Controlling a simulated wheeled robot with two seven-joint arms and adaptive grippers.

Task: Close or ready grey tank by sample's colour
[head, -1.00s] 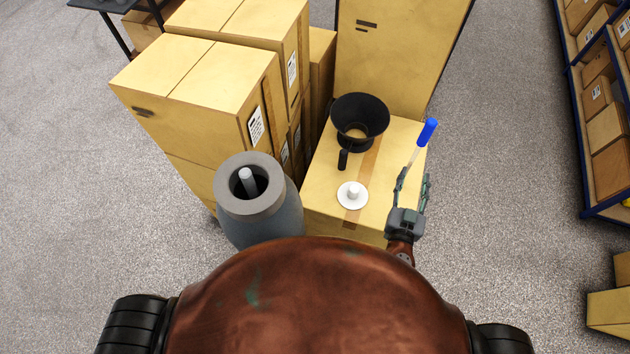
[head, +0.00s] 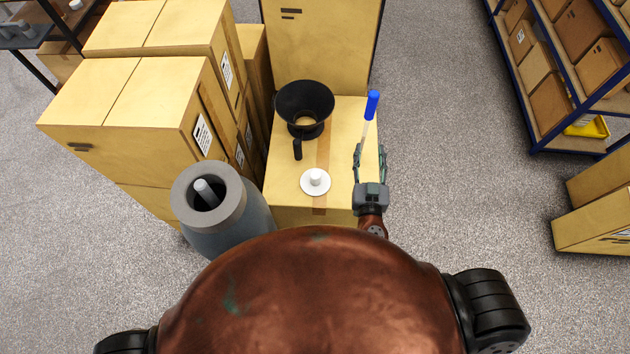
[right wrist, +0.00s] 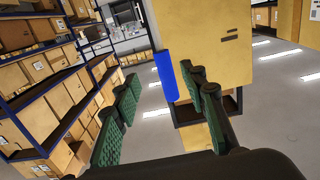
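The grey tank (head: 232,226) stands left of the low box, its round mouth open with a pale rod (head: 205,192) inside. A white disc with a knob (head: 315,183) lies on the box. A black funnel with a handle (head: 304,104) stands behind it. A slim sample with a blue upper part (head: 372,105) and clear lower part is at the box's right edge; its blue part also shows in the right wrist view (right wrist: 166,76). My right gripper (head: 371,150) is open, fingers apart, around or just before its lower end; contact is unclear. My left gripper is out of view.
The low cardboard box (head: 345,200) carries the disc and funnel. Stacked boxes (head: 150,100) stand to the left and a tall box (head: 325,45) behind. A blue-framed shelf (head: 545,90) is at the right. Open floor (head: 450,130) lies between it and the low box.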

